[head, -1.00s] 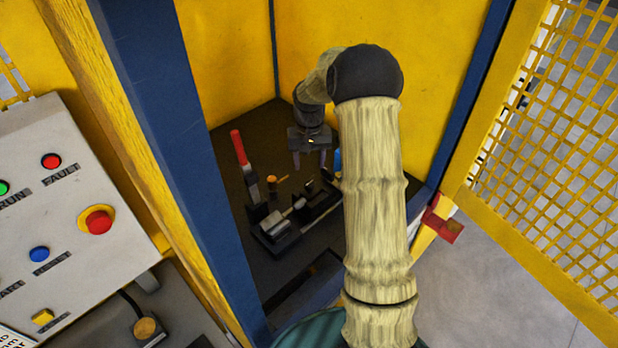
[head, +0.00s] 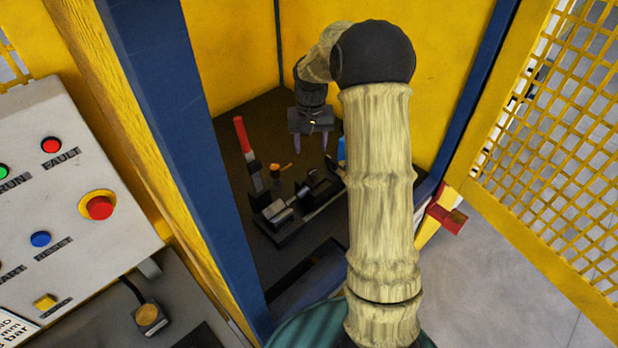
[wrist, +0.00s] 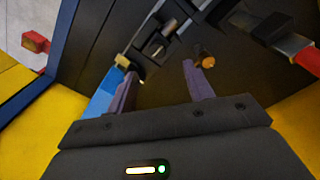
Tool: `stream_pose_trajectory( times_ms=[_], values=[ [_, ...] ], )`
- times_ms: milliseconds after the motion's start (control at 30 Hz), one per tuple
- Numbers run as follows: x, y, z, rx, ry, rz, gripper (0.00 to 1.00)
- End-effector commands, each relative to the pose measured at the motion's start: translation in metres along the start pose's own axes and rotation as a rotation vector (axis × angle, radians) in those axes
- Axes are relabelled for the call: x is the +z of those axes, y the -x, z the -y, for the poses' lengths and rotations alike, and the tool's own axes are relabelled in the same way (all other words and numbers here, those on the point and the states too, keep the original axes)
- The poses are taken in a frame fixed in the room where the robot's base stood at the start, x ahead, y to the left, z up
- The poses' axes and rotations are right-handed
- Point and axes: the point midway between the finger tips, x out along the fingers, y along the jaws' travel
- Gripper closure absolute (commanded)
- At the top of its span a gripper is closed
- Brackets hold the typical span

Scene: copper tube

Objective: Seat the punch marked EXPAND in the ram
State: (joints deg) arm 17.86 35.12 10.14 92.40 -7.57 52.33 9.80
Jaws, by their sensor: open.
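My gripper (head: 311,147) is open and empty, pointing down over the dark bench inside the yellow cell. In the wrist view its two purple-grey fingers (wrist: 157,82) are apart with nothing between them. A dark press fixture with a silver clamp block (head: 277,211) lies on the bench, nearer the camera than the gripper. It shows beyond the fingertips in the wrist view (wrist: 155,45). A small copper-orange piece (head: 284,168) lies left of the gripper; it shows beyond the right finger in the wrist view (wrist: 207,61). I cannot read EXPAND anywhere or tell which piece is the punch or the ram.
A red-handled lever (head: 242,135) stands left of the fixture. A blue item (head: 341,149) stands right of the gripper; it appears close beside the left finger in the wrist view (wrist: 103,98). Blue posts, yellow walls and the control panel (head: 70,200) bound the cell.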

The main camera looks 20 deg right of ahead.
Motion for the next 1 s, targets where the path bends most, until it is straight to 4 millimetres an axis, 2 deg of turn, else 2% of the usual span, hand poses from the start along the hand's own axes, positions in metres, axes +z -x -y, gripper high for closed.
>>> stream_pose_trajectory(
  times_ms=[167, 300, 633, 700, 800, 1000],
  values=[
    [0.05, 0.014, 0.023, 0.003, 0.076, -0.046, 0.48],
    [0.099, 0.021, 0.035, -0.001, 0.134, -0.092, 0.48],
    [0.22, 0.022, 0.042, -0.025, 0.238, -0.195, 0.48],
    [0.236, 0.02, 0.04, -0.03, 0.249, -0.208, 0.48],
    [0.247, 0.019, 0.04, -0.033, 0.256, -0.217, 0.48],
    [0.248, 0.018, 0.04, -0.034, 0.257, -0.218, 0.48]
  ],
)
